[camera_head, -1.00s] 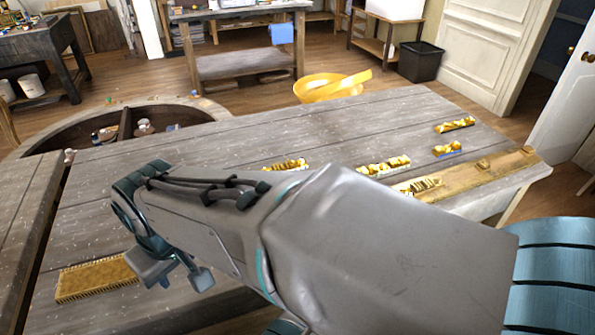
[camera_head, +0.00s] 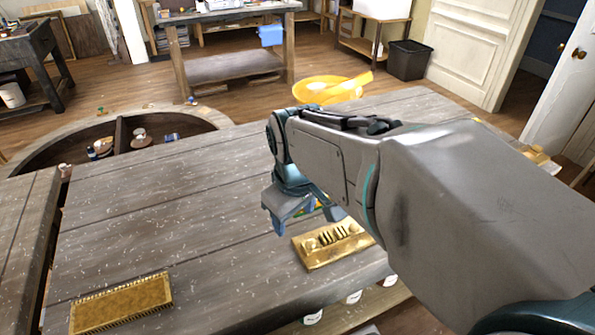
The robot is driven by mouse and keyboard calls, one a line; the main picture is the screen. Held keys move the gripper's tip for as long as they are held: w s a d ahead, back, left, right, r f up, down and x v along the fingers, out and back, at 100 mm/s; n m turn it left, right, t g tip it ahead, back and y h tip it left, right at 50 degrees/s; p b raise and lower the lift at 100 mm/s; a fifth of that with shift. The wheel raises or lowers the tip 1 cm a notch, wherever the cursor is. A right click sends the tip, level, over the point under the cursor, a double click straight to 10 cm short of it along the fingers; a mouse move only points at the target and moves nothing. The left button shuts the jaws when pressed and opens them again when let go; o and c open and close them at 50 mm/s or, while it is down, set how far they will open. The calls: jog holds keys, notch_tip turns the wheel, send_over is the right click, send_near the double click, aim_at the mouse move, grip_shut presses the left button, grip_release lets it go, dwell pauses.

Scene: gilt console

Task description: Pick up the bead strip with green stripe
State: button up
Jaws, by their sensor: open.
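My gripper (camera_head: 289,212) is open, low over the middle of the table, pointing down. A small sliver of gold and green, perhaps the bead strip with green stripe (camera_head: 312,208), shows just right of the fingers. Most of it is hidden by my gripper and arm. I cannot tell whether the fingers touch it or stand around it. The other gold strips are hidden behind my arm.
A gilt board (camera_head: 311,256) with dark ridges lies near the table's front edge, right of my gripper. A gold bristled block (camera_head: 122,304) lies at the front left. The table (camera_head: 170,215) between is clear. A yellow bowl (camera_head: 322,92) stands beyond.

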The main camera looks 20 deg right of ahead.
jog(key=w+d+n+g, duration=0.2)
jog(key=w+d+n, duration=1)
jog(key=w+n, duration=0.25)
jog(key=f, duration=0.8)
jog(key=shift+w+a+f+p, duration=0.2)
jog(key=shift+p, duration=0.1)
jog(key=f, duration=0.5)
jog(key=shift+s+d+p, duration=0.2)
jog(key=shift+d+p, duration=0.05)
jog(key=shift+p, duration=0.05)
jog(key=c, duration=1.1)
